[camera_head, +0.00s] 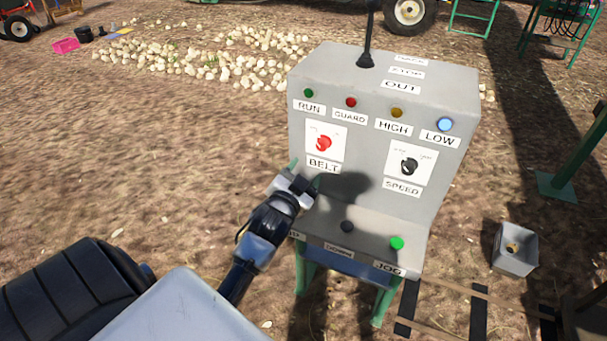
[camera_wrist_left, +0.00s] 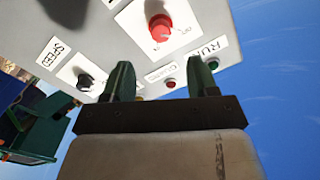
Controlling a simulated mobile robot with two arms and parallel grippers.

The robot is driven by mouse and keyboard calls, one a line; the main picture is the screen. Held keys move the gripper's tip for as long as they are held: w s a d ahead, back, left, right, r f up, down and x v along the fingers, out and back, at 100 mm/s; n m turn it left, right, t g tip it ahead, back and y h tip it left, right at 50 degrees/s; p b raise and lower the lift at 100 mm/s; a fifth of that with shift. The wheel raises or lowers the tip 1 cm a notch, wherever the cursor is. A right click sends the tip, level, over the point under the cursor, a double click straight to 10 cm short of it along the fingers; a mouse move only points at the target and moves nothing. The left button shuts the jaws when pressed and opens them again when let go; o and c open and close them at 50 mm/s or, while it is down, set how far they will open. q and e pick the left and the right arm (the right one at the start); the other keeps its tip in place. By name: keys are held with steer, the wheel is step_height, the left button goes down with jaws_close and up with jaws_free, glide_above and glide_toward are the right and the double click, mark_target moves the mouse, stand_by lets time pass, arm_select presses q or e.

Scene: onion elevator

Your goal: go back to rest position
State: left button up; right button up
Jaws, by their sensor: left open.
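My left gripper (camera_head: 305,180) is in front of the left side of a grey control box, just below the BELT switch. In the left wrist view its two green fingers (camera_wrist_left: 162,80) stand apart with nothing between them. The red BELT knob (camera_head: 323,143) is beyond the fingertips and also shows in the left wrist view (camera_wrist_left: 159,27). I cannot tell whether a fingertip touches the panel. My right gripper is in neither view.
The control box (camera_head: 461,92) has a black lever (camera_head: 367,40) on top, a black SPEED knob (camera_head: 409,166) and a green JOG button (camera_head: 397,243). The blue LOW lamp (camera_head: 445,124) looks lit. A grey bin (camera_head: 515,262) stands right. Onions (camera_head: 215,65) lie behind. Open dirt is left.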

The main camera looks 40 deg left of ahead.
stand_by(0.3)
arm_select(q)
steer(key=s+d+f+g+h, duration=0.25)
steer(key=s+d+g, duration=0.25)
steer(key=s, duration=0.4)
steer(key=s+d+f+n+g+h, duration=0.1)
steer(key=s+d+f+g, duration=0.35)
steer(key=s, duration=0.45)
steer(key=s+d+f+g+h, duration=0.1)
steer(key=s+d+f+g, duration=0.3)
steer(key=s, duration=0.5)
step_height(320, 180, down, 24)
steer(key=d+g, duration=0.1)
steer(key=g, duration=0.1)
steer(key=s+a+f, duration=0.2)
steer(key=s+f, duration=1.4)
steer(key=f, duration=0.1)
steer(key=shift+a+g, duration=0.3)
steer(key=shift+g, duration=0.15)
